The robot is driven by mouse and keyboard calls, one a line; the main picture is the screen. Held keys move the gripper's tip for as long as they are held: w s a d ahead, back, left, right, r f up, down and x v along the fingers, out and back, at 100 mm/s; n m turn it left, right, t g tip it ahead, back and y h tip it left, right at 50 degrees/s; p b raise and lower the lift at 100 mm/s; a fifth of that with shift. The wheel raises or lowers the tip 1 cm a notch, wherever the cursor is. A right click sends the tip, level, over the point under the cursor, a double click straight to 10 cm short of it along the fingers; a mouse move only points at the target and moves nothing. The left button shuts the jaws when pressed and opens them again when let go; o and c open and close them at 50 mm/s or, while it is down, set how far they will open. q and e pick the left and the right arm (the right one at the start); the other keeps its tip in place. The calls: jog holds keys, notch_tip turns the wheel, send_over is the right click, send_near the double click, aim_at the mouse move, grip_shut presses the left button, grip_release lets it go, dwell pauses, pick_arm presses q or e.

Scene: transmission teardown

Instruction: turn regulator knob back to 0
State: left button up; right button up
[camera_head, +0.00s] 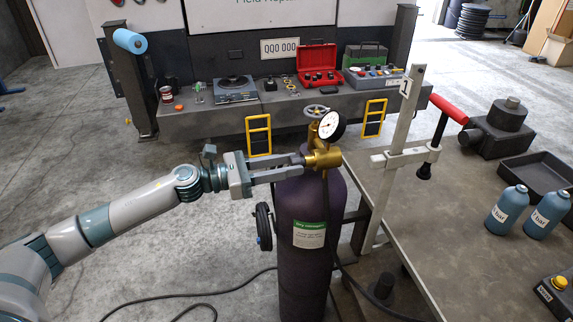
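The brass regulator (322,157) sits on top of a dark purple gas cylinder (302,240) with a green and white label. Its round white gauge (331,125) faces me, but the reading is too small to make out. My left gripper (303,165) comes in from the left, its two fingers pointing right with a gap between them. The fingertips reach the left side of the regulator, where they hide most of the knob. Whether they press on the knob or only stand around it is unclear. My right gripper is out of view.
A workbench (440,200) on the right carries a clamp stand with a red handle (449,109), blue bottles (507,209) and a black tray (540,172). A hose (329,215) hangs down the cylinder. A rear bench (215,122) holds a red case (317,79). Bare floor lies left.

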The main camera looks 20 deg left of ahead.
pick_arm(q)
jog(key=shift+c, duration=0.9)
